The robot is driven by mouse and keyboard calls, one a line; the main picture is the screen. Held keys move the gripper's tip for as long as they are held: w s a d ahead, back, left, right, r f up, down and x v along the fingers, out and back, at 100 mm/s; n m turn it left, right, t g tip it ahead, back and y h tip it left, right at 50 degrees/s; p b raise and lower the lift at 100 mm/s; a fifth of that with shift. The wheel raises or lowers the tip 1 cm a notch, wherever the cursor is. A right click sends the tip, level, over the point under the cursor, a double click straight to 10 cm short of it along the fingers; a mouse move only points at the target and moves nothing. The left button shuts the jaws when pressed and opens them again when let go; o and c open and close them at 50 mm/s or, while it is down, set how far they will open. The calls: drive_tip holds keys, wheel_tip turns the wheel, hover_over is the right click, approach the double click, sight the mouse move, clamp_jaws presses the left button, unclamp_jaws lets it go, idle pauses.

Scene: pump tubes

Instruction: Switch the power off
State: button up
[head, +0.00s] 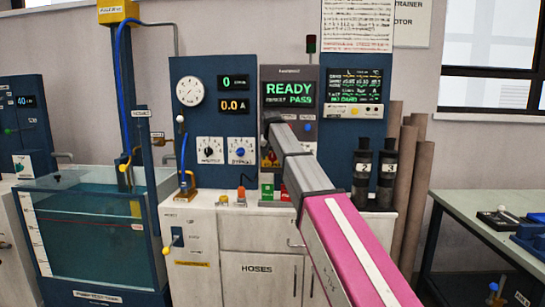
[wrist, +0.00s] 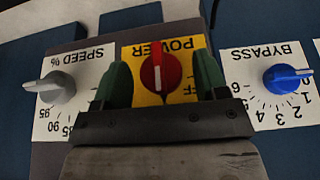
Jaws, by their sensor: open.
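The red power knob (wrist: 158,75) sits on a yellow plate (wrist: 182,58) marked POWER, shown upside down in the wrist view. Its white pointer line runs straight up and down in that view. Letters of the OFF mark show just right of the knob, partly hidden by a finger. My gripper (wrist: 162,82) is open, with one green finger on each side of the knob. I cannot tell whether either finger touches it. In the head view my arm hides the knob, and only part of the yellow plate shows. The display (head: 289,93) reads READY and PASS.
A water tank (head: 90,240) stands left in the head view. Dark bottles (head: 362,175) stand on the cabinet right of my arm.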

drive_tip(key=c, duration=0.9)
drive_tip(key=shift+o, duration=0.3)
drive_tip(key=shift+a+h, duration=0.1)
drive_tip(key=shift+h, duration=0.2)
drive_tip(key=h, duration=0.2)
drive_tip(key=n+h, duration=0.1)
drive_tip(key=shift+a+h, duration=0.25)
drive_tip(key=shift+h, duration=0.05)
drive_tip(key=h, duration=0.3)
drive_tip(key=n+h, duration=0.1)
drive_tip(key=h, duration=0.1)
drive_tip(key=shift+a+f, duration=0.2)
drive_tip(key=shift+f, duration=0.05)
drive_tip(key=n+h, duration=0.1)
drive_tip(key=h, duration=0.2)
drive_tip(key=shift+f+t, duration=0.2)
drive_tip(key=shift+t, duration=0.1)
drive_tip(key=shift+f+n+t+h, duration=0.1)
drive_tip(key=shift+n+t+h, duration=0.25)
drive_tip(key=shift+h, duration=0.75)
drive_tip(key=shift+f+n+t+h, duration=0.1)
drive_tip(key=shift+n+t+h, duration=0.2)
drive_tip(key=shift+h, duration=0.8)
drive_tip(key=o, duration=0.8)
